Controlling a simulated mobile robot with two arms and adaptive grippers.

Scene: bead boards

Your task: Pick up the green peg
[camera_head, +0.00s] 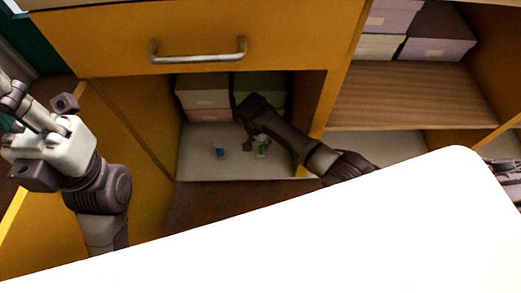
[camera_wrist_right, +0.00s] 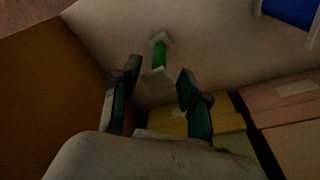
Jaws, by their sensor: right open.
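The green peg (camera_head: 262,149) is on the pale floor of the open lower cabinet compartment. In the right wrist view the green peg (camera_wrist_right: 159,55) shows between a small white piece at its upper end and a larger white piece at its lower end. My right gripper (camera_wrist_right: 158,80) is open, with its two dark fingers on either side of the line to the peg. The peg appears just beyond the fingertips, and nothing is held. In the head view my right gripper (camera_head: 256,136) reaches into the compartment beside the peg, partly hiding it.
A blue object (camera_head: 219,150) stands left of the peg; a blue thing (camera_wrist_right: 290,10) also shows in the wrist view. Stacked boxes (camera_head: 204,99) fill the compartment's back. A drawer with a metal handle (camera_head: 198,55) is above. A white surface (camera_head: 330,245) covers the foreground.

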